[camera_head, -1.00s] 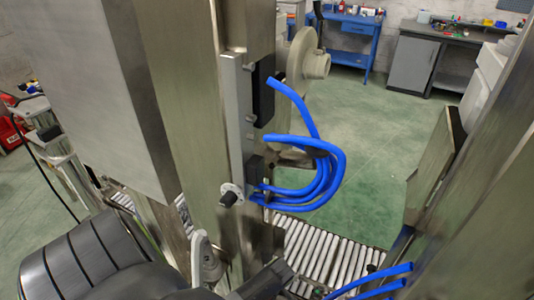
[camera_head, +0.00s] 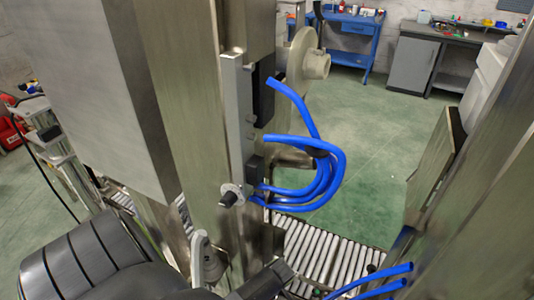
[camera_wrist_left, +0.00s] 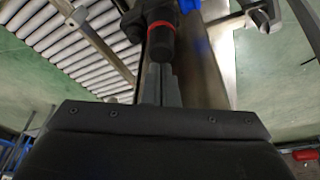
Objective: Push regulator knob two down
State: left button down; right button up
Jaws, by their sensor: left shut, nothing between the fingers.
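A black cylindrical regulator knob with a red ring (camera_wrist_left: 160,42) shows at the top middle of the left wrist view. Whether it is knob two cannot be told. My left gripper (camera_wrist_left: 161,72) is shut and empty. Its fingers point at the knob's end, and the knob appears to overlap the fingertips; contact cannot be told. In the head view the dark left gripper (camera_head: 279,272) is low in the middle, beside the metal column, and the red-ringed knob cannot be made out there. My right gripper is not in view.
A tall metal column (camera_head: 190,110) carries a plate with blue hoses (camera_head: 335,165) and a black knob on a pale disc (camera_head: 229,198). A roller conveyor (camera_head: 315,250) runs below. Another metal post (camera_head: 480,170) stands at right. Green floor (camera_head: 375,130) is open behind.

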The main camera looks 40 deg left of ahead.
pick_arm(q)
jog(key=shift+f+b, duration=0.75)
jog(key=shift+f, duration=0.2)
dwell(0.3)
jog(key=shift+r, duration=0.1)
notch_tip(320, 180, up, 6)
jog(key=p, duration=0.6)
dwell(0.5)
